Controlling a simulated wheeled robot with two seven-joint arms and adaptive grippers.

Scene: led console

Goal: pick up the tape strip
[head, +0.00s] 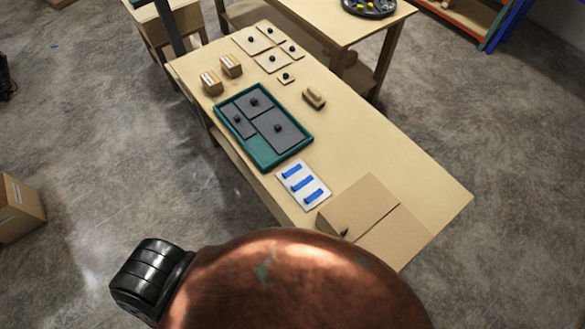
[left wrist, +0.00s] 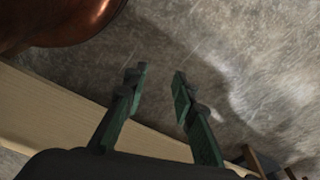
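Three blue strips, which look like the tape strips, lie on a white card on the table in the head view: an upper strip (head: 292,171), a middle strip (head: 302,184) and a lower strip (head: 314,196). The white card (head: 286,184) lies flat near the table's left edge. My left gripper (left wrist: 160,77) shows in the left wrist view with its two fingers apart and nothing between them. Bare floor shows behind its fingertips, and no strip is in that view. I cannot see my left gripper in the head view. My right gripper is in neither view.
A teal tray (head: 306,137) with grey plates lies beyond the card. A cardboard box (head: 362,205) stands right beside it. Small boxes (head: 231,66), knobbed plates (head: 272,59) and a tan block (head: 313,98) are farther back. The table's right side (head: 385,150) is clear.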

